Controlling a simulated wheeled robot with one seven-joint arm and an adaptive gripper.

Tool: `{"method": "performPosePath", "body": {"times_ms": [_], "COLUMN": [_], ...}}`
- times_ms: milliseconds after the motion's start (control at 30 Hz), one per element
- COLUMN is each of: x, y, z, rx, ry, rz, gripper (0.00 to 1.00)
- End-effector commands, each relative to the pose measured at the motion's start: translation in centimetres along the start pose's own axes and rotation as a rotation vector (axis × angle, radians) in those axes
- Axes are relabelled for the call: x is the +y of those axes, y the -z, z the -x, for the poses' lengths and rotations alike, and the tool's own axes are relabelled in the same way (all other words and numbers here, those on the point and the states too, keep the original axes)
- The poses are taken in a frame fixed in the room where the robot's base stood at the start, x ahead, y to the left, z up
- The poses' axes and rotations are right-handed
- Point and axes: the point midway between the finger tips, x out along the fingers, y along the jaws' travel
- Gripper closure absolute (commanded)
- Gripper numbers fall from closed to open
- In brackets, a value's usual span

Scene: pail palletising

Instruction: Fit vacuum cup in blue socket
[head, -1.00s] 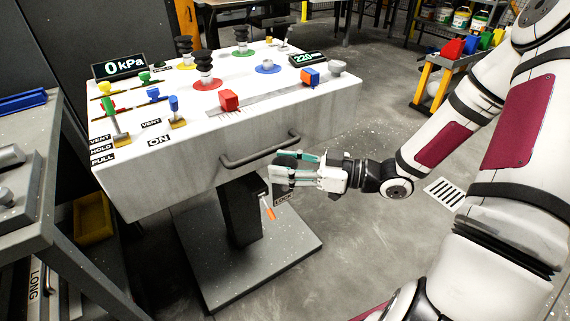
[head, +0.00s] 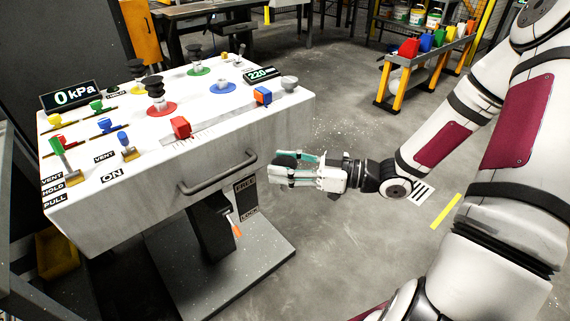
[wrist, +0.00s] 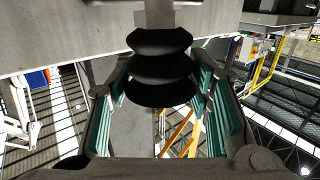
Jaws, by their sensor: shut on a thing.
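My gripper (head: 292,171) is shut on a black bellows vacuum cup (head: 284,159), in front of the white console's front face, to the right of its handle.
On the white console (head: 112,205), black cups stand at the red socket (head: 161,110) and green socket (head: 199,71). Red block (head: 181,127), orange-blue block (head: 263,95), levers and displays stand up from the top. The handle (head: 217,176) sticks out in front.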

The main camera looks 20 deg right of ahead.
Motion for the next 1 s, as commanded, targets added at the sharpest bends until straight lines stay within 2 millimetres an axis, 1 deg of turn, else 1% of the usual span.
{"method": "performPosePath", "body": {"times_ms": [33,233,400,700,900,1000], "x": [-0.2,-0.8,-1.0,-1.0,-0.8,0.9], "y": [1.0,3.1,2.2,2.2,2.7,4.3], "z": [0.2,0.8,0.4,0.5,0.5,-0.6], "rx": [0.0,0.0,-0.005,-0.005,-0.001,0.002], "ry": [0.0,0.0,0.009,0.008,0.003,-0.042], "rz": [0.0,0.0,-0.013,-0.014,0.002,0.005], "gripper": [0.83,0.83,0.83,0.83,0.83,0.83]}}
